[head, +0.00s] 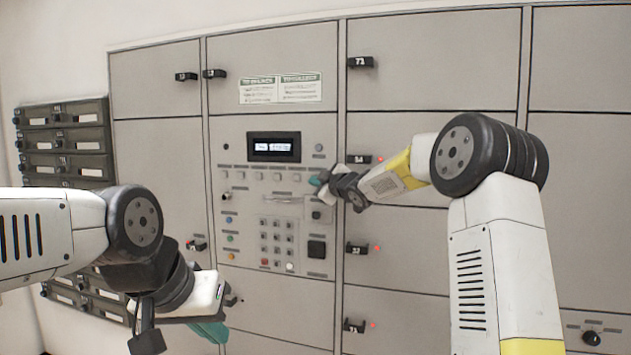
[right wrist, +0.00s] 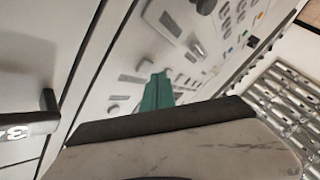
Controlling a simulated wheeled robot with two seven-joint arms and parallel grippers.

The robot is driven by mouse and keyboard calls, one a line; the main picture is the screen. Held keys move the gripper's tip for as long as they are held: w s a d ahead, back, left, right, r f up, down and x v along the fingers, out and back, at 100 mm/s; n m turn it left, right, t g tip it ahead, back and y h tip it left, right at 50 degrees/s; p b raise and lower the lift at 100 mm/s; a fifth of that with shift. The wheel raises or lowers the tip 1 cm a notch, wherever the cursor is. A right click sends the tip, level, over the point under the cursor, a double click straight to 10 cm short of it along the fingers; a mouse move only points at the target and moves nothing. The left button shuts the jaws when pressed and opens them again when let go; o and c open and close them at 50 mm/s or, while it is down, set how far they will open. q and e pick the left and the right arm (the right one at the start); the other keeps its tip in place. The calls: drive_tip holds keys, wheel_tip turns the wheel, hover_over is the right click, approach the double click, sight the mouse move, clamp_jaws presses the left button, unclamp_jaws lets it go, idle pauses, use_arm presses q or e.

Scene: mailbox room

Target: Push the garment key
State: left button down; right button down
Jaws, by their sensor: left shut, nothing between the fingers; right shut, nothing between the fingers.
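The control panel (head: 234,215) is set in the locker wall and has a small lit display (head: 273,147). A row of pale square keys (head: 276,177) runs under the display; their labels are too small to read, so I cannot tell which is the garment key. My right gripper (head: 316,181) is shut and empty, with its teal tips at the right end of this row; contact cannot be judged. The teal tips also show in front of the panel in the right wrist view (right wrist: 157,92). My left gripper (head: 212,331) is shut and empty, low at the left.
A number keypad (head: 276,238) and several round coloured buttons (head: 229,239) sit lower on the panel. Locker doors with black handles surround it, one handle (head: 357,159) close to my right wrist. Dark mailboxes (head: 65,140) hang on the left wall.

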drive_tip(key=shift+w, duration=0.15)
idle(0.4)
drive_tip(key=shift+w+d, duration=0.1)
drive_tip(key=shift+w, duration=0.15)
drive_tip(key=shift+w+d, duration=0.15)
drive_tip(key=shift+w, duration=0.25)
idle(0.6)
drive_tip(key=shift+s, duration=0.1)
drive_tip(key=shift+s+a, duration=0.25)
drive_tip(key=shift+s, duration=0.45)
drive_tip(key=shift+s, duration=0.1)
drive_tip(key=s, duration=0.1)
drive_tip(key=s+a, duration=0.1)
drive_tip(key=s, duration=0.2)
drive_tip(key=shift+s+a, duration=0.25)
drive_tip(key=shift+s, duration=0.05)
idle(0.5)
